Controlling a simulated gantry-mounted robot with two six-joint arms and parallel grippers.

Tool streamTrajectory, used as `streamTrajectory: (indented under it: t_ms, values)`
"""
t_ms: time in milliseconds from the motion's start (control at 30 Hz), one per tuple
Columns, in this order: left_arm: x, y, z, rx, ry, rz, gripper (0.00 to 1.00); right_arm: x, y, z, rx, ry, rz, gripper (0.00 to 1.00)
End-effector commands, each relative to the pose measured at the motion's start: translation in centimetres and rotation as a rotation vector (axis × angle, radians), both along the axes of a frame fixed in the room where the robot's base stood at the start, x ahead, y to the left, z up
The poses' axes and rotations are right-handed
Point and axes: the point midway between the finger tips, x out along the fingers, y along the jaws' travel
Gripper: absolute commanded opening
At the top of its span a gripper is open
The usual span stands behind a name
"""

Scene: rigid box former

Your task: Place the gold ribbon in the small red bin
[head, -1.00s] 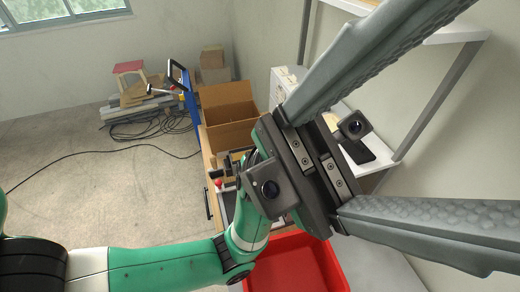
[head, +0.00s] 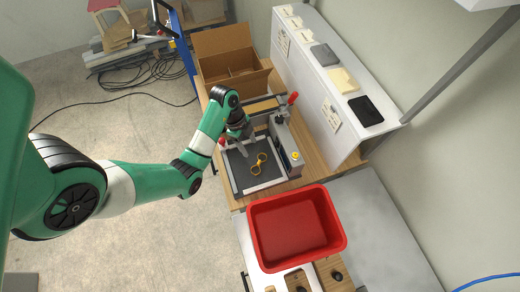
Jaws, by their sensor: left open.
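The gold ribbon (head: 258,164), a small looped shape, lies on the dark plate of the box former (head: 240,180). My left gripper (head: 246,143) is open above the back part of that plate, just behind the ribbon and apart from it in the picture. Its fingers are small in view, and its height above the plate is hard to tell. The small red bin (head: 295,228) stands in front and to the right of the former and looks empty. My right gripper is not in view.
An open cardboard box (head: 228,60) stands behind the former. A white shelf unit (head: 318,82) with several small pads and a black tray (head: 366,110) runs along the right. Wooden pieces with dark knobs (head: 298,281) lie in front of the bin.

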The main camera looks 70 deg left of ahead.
Motion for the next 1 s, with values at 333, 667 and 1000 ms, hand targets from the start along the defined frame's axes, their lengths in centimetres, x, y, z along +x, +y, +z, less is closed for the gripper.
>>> streamTrajectory:
  t_ms: [333, 667, 1000]
  values:
    - [1.1, -1.0, -5.8, 0.001, -0.003, -0.006, 0.65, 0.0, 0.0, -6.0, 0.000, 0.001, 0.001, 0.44]
    - [1.8, -1.7, -7.7, 0.000, -0.002, -0.005, 0.65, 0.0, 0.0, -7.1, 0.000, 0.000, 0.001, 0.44]
    - [2.8, -2.4, -10.9, 0.002, -0.004, -0.004, 0.65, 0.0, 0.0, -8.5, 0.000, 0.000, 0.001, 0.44]
